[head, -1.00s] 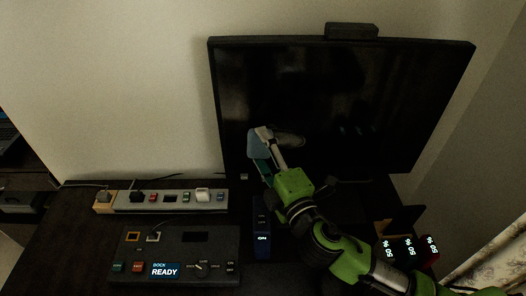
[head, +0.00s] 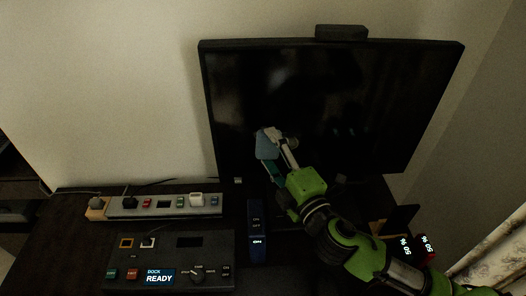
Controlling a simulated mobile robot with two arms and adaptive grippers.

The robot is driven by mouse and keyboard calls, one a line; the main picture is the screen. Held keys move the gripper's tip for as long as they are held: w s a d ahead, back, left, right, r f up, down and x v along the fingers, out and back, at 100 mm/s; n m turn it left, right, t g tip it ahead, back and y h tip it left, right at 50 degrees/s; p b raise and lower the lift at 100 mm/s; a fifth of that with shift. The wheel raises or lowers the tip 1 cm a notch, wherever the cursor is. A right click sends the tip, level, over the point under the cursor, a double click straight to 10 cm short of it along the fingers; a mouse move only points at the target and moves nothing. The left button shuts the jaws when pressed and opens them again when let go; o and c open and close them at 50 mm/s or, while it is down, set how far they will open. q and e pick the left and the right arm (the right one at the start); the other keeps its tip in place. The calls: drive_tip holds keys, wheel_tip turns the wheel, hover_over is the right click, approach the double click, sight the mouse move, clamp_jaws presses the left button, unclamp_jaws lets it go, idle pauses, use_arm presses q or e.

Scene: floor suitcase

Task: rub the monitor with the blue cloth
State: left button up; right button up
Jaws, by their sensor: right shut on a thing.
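The monitor (head: 370,100) is a wide black screen standing upright at the back of the dark desk, against the wall. My right gripper (head: 272,145) is shut on the blue cloth (head: 265,146), in front of the lower left part of the screen. The cloth appears close to the glass; I cannot tell if it touches. The fingers partly hide the cloth, and my green right arm hides part of the monitor's lower edge. My left gripper is not in view.
A power strip (head: 165,206) with several plugs lies at the left. In front of it is a dock panel (head: 205,246) reading READY. A dark blue switch box (head: 257,222) stands beside my arm. Small lit displays (head: 425,247) are at the right. A dark bar (head: 341,33) sits atop the monitor.

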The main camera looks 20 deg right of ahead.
drive_tip(key=d, duration=0.3)
drive_tip(key=d+b, duration=0.1)
drive_tip(key=d, duration=0.1)
drive_tip(key=shift+s+d+f, duration=0.1)
drive_tip(key=shift+s+d, duration=0.05)
drive_tip(key=shift+s, duration=0.25)
drive_tip(key=shift+s+d+b, duration=0.15)
drive_tip(key=shift+d+b, duration=0.15)
drive_tip(key=shift+d, duration=0.45)
drive_tip(key=shift+s+d+b, duration=0.15)
drive_tip(key=shift+d+b, duration=0.1)
drive_tip(key=shift+d, duration=0.45)
